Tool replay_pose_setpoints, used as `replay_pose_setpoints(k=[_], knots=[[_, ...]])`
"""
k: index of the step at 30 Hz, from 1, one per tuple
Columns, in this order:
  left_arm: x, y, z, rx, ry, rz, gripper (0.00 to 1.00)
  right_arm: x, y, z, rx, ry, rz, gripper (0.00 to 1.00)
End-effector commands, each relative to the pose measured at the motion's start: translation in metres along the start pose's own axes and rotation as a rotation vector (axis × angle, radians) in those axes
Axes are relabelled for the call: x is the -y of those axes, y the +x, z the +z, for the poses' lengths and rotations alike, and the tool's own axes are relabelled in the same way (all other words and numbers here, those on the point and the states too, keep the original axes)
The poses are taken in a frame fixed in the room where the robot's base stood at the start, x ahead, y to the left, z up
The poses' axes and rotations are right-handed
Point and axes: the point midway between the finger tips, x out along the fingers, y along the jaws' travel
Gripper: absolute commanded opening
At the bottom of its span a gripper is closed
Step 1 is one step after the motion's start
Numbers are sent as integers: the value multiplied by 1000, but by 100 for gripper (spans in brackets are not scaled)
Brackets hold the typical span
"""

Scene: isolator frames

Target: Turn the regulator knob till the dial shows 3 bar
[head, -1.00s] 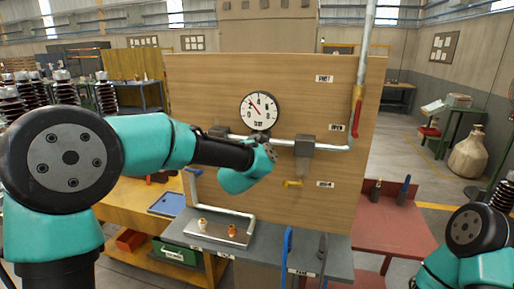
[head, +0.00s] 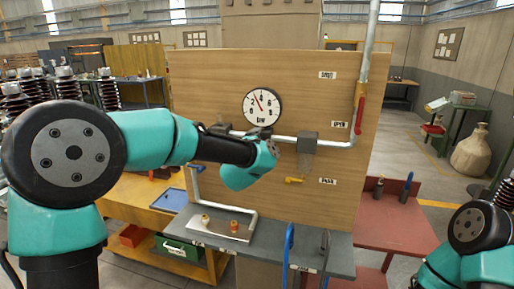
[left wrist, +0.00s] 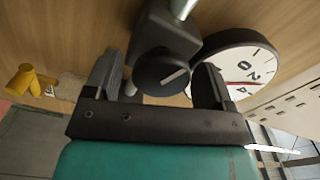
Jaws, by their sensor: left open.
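The regulator knob (left wrist: 163,74) is a dark round knob with a pale line mark, under a grey regulator body. My left gripper (left wrist: 161,66) is open with one finger on either side of the knob and a gap showing at each side. The white round dial (head: 262,107) is on the wooden panel above the pipe. Its red needle points up and left, between 2 and 4. The dial also shows in the left wrist view (left wrist: 238,68). In the head view my left wrist hides the knob. My right arm shows at the lower right, its gripper out of view.
A pipe crosses the wooden panel (head: 215,75), with a red handle (head: 359,115) at right and a yellow handle (head: 293,180) below. A grey shelf below carries a tray (head: 222,232) with small orange and pale fittings. A blue hook-shaped tool (head: 289,245) is at the shelf front.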

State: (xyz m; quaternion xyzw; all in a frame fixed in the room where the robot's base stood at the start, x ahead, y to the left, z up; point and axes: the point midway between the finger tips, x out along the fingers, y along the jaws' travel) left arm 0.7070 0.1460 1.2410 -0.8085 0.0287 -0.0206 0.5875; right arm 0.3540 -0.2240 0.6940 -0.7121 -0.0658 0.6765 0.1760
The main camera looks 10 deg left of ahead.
Motion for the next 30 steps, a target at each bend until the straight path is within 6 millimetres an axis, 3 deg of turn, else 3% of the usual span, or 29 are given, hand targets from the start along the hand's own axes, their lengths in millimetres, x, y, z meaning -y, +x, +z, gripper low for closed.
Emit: replay_pose_setpoints(k=[8,30], knots=[[1,-21,0,-1,0,-1,77,0,0,0,0,0,0,44],[1,-157,-1,-2,0,-1,77,0,0,0,0,0,0,44]])
